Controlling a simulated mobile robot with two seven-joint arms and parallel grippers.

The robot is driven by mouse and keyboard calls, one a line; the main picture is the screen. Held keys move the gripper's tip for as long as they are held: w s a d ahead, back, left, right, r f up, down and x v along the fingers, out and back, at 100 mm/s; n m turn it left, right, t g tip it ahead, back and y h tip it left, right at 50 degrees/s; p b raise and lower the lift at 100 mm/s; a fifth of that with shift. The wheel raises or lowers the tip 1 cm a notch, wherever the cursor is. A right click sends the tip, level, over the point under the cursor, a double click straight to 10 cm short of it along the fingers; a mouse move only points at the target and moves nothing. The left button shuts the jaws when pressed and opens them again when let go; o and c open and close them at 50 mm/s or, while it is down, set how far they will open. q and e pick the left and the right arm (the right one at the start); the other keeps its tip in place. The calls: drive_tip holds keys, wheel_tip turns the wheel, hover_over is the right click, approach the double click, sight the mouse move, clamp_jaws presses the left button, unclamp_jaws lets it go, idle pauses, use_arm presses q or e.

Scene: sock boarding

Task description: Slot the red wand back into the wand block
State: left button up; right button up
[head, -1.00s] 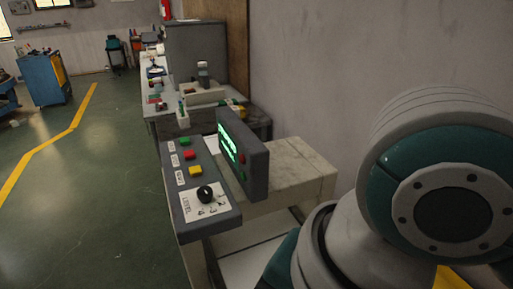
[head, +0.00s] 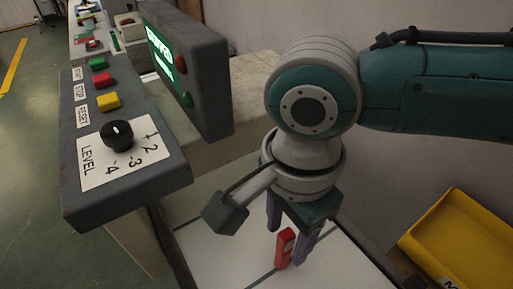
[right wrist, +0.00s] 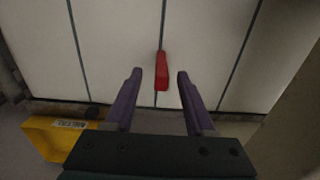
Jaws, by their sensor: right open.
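The red wand (head: 285,249) is a short red bar on a white surface with dark lines. It also shows in the right wrist view (right wrist: 161,71). My right gripper (head: 287,245) points down with its purple fingers apart, one on each side of the wand in the picture. In the right wrist view the wand appears between the fingertips (right wrist: 160,74), with a gap on both sides. I cannot tell how far the tips are above the surface. I cannot make out the wand block in these frames. My left gripper is out of view.
A grey control panel (head: 122,180) with coloured buttons and a black LEVEL knob stands at the left. A grey upright display (head: 205,90) with green text is beside it. A yellow bin (head: 425,242) lies at the right. A wall rises behind my right arm.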

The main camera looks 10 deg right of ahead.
sight(284, 251)
wheel_tip(284, 251, down, 3)
drive_tip(key=shift+b, duration=0.3)
drive_tip(key=shift+w, duration=0.1)
clamp_jaws()
idle(0.4)
